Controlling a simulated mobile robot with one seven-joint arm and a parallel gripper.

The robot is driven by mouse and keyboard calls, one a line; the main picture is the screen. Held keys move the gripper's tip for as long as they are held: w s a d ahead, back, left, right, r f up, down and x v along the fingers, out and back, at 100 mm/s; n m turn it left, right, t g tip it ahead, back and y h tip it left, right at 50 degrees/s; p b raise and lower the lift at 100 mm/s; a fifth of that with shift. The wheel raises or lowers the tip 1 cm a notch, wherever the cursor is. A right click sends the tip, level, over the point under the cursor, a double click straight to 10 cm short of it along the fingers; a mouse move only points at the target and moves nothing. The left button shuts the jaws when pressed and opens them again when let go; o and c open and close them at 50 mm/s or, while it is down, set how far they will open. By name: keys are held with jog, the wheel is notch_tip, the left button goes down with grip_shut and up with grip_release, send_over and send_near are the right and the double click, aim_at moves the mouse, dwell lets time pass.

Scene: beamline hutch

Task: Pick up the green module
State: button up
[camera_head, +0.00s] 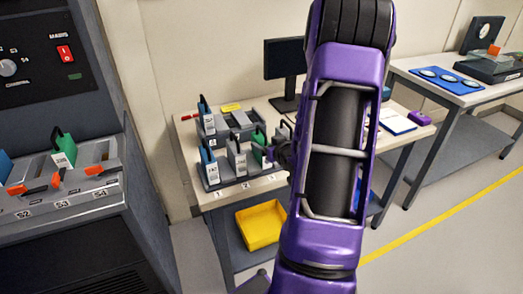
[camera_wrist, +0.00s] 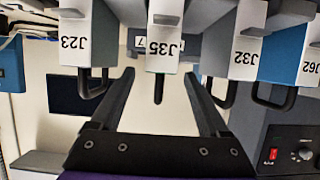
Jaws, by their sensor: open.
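A green module (camera_head: 258,148) stands upright in the front rack on the table, to the right of a grey module (camera_head: 236,158). In the wrist view, which looks upside down, my gripper (camera_wrist: 158,88) is open. Its fingers lie either side of the dark handle (camera_wrist: 158,88) of the module labelled J35 (camera_wrist: 163,42). By its place in the row J35 matches the green one, though little green shows there. I cannot tell whether the fingers touch it.
A blue module (camera_head: 210,168) stands at the left of the front rack; another (camera_head: 206,118) is in the rear rack. J23 (camera_wrist: 75,42) and J32 (camera_wrist: 246,52) flank J35 closely. A second green module (camera_head: 64,152) sits in the left cabinet. A yellow bin (camera_head: 262,225) lies below.

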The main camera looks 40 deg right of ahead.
aim_at(262, 140)
jog(key=x, duration=0.4)
jog(key=shift+w, duration=0.25)
grip_shut()
jog(key=shift+r, duration=0.1)
